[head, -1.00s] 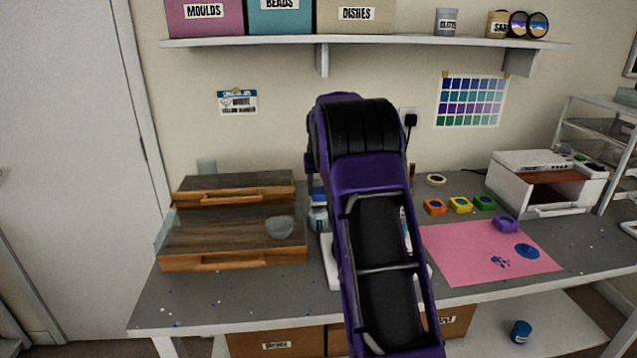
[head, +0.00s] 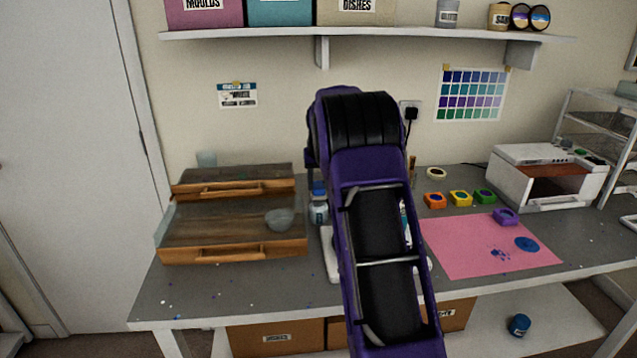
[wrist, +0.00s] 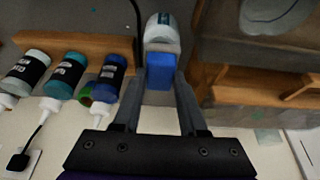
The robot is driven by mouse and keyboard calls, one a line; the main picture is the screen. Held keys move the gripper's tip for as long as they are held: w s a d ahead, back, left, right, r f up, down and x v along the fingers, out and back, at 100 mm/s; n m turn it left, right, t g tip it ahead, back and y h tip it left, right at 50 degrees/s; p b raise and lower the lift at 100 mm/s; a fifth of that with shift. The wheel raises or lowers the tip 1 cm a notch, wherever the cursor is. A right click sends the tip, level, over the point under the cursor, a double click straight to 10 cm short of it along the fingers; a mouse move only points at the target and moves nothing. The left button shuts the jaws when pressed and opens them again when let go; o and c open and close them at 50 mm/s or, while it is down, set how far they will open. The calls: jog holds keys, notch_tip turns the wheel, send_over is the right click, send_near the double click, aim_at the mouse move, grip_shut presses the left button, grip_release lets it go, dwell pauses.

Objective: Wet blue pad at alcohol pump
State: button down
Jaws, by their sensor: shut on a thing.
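My gripper (wrist: 160,84) is shut on the blue pad (wrist: 160,70), a small blue block between the fingertips in the wrist view. A white and grey bottle (wrist: 163,30), which appears to be the alcohol pump, is directly beyond the pad. The pad's far edge overlaps the bottle's top end, and I cannot tell whether they touch. In the head view the bottle (head: 318,213) stands just left of my arm, with blue (head: 318,188) at its top. My arm hides the gripper there.
Wooden trays (head: 235,255) with a glass bowl (head: 280,219) are left. A pink mat (head: 460,262), colour pads (head: 460,198) and a white machine (head: 540,185) are right. A shelf (head: 420,38) overhangs the bench.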

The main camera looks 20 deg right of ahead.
aim_at(318, 186)
jog(key=shift+f+b, duration=0.5)
jog(key=shift+f, duration=0.45)
dwell(0.5)
jog(key=shift+r, duration=0.1)
dwell(0.4)
notch_tip(318, 186, up, 3)
jog(key=shift+f+p, duration=0.1)
jog(key=shift+p, duration=1)
jog(key=shift+r, duration=2.1)
